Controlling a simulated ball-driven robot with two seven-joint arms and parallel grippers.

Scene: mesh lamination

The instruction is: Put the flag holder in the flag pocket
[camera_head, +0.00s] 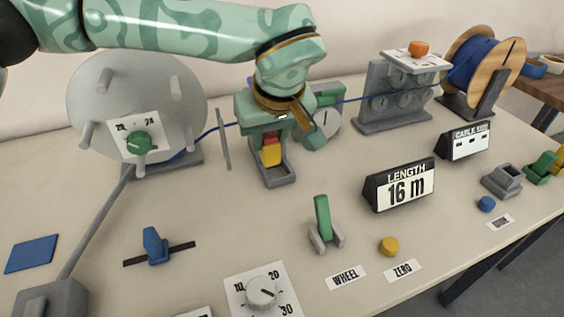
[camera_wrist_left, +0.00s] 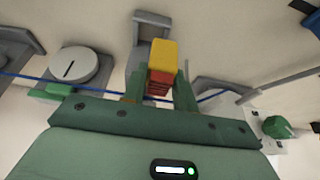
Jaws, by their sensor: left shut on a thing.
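My left gripper (camera_head: 270,145) is over the table, left of centre in the head view. It is shut on a yellow and red block (camera_head: 271,154), which looks like the flag holder. In the left wrist view, the block (camera_wrist_left: 162,58) sits between two green fingers (camera_wrist_left: 158,92), yellow end outward. A grey channel-shaped stand (camera_head: 281,181) is right at the block; I cannot tell whether they touch. A grey open-topped socket (camera_head: 502,179) at the right may be the flag pocket; no label confirms it. My right gripper is out of view.
A blue cable (camera_head: 350,99) runs behind my gripper from the grey disc (camera_head: 100,90) towards the wooden spool (camera_head: 483,62). A green lever (camera_head: 322,217), LENGTH display (camera_head: 400,187) and yellow button (camera_head: 389,246) stand in front. Green and yellow pieces (camera_head: 543,166) lie beyond the socket.

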